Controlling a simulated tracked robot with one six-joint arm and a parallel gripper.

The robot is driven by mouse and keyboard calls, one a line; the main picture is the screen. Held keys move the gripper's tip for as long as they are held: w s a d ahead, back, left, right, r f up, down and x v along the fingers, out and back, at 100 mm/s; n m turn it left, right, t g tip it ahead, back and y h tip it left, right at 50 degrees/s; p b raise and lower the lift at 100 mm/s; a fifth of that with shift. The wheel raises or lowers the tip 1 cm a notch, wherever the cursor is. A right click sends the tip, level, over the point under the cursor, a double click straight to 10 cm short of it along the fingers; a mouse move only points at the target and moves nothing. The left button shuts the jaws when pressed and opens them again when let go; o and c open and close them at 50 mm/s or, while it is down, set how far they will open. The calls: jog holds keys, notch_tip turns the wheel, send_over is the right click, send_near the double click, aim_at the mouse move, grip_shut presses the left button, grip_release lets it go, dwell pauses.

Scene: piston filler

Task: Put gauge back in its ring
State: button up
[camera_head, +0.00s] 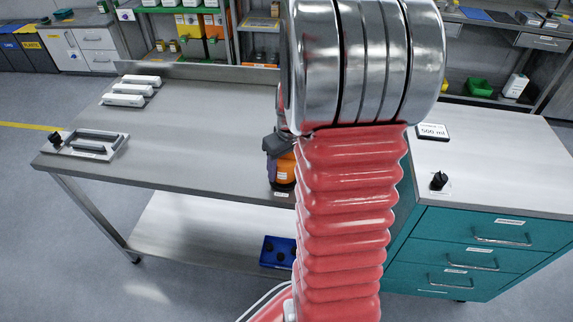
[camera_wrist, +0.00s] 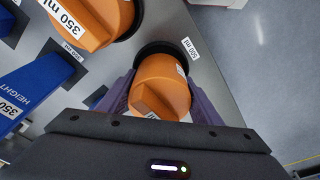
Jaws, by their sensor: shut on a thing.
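An orange gauge (camera_wrist: 163,82) with a raised ridge on top is between the purple fingers of my gripper (camera_wrist: 160,97). The gripper is shut on it. A black ring (camera_wrist: 152,47) shows just beyond the gauge, beside a "500 ml" label (camera_wrist: 190,48). The gauge's lower end is hidden, so I cannot tell whether it is seated in the ring. In the head view, the orange gauge (camera_head: 286,170) is upright near the front edge of the grey table, partly behind my arm.
Another orange piece (camera_wrist: 92,18) marked "350 ml" stands close to the left. Blue "HEIGHT" pieces (camera_wrist: 32,85) lie farther left. White blocks (camera_head: 130,90) and a tray (camera_head: 85,145) are on the table's left. A teal drawer cabinet (camera_head: 490,245) stands right. The table's middle is clear.

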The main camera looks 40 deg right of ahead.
jog(key=shift+s+f, duration=0.1)
jog(key=shift+f, duration=0.5)
jog(key=o, duration=1.3)
jog(key=r, duration=0.4)
jog(key=s+r, duration=0.1)
jog(key=r, duration=0.8)
jog(key=shift+s+a, duration=0.15)
jog(key=shift+s, duration=0.15)
jog(key=shift+s, duration=0.1)
